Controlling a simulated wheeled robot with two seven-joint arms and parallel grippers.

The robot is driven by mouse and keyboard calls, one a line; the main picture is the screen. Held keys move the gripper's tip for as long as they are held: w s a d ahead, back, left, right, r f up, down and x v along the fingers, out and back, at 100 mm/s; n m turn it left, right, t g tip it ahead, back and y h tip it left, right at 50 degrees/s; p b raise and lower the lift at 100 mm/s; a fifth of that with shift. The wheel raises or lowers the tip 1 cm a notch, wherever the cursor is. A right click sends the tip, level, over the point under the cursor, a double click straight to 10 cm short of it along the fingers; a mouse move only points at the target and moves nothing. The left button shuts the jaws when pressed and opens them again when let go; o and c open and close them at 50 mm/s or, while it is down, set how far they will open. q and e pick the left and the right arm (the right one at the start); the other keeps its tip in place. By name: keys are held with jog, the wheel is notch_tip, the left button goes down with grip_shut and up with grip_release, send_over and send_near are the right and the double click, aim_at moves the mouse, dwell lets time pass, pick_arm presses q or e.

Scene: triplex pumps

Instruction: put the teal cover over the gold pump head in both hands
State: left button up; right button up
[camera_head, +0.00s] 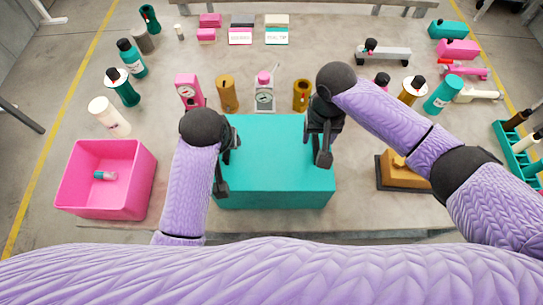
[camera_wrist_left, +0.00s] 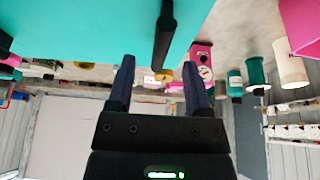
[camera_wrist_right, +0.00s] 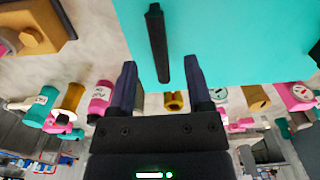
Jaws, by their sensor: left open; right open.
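The teal cover (camera_head: 275,165) is a large box standing on the table in front of me, with a dark bar handle on each side. The gold pump head (camera_head: 402,172) sits on a dark base to its right, partly hidden by my right arm; it also shows in the right wrist view (camera_wrist_right: 35,25). My left gripper (camera_head: 226,160) is open at the cover's left side, with the left handle (camera_wrist_left: 164,35) ahead of and between its fingers. My right gripper (camera_head: 322,145) is open at the right side, with the right handle (camera_wrist_right: 157,45) in line between its fingers. Neither is closed on a handle.
A pink bin (camera_head: 105,180) with a small teal item inside stands at the left. Pink and gold pump parts and a gauge (camera_head: 264,97) stand behind the cover. Bottles line the left, and tools and a teal rack (camera_head: 517,150) lie at the right.

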aim_at(317, 143)
pick_arm(q)
jog(key=shift+x, duration=1.8)
pick_arm(e)
jog(key=shift+f, duration=1.85)
pick_arm(q)
grip_shut()
pick_arm(e)
grip_shut()
jog(key=shift+r, duration=0.1)
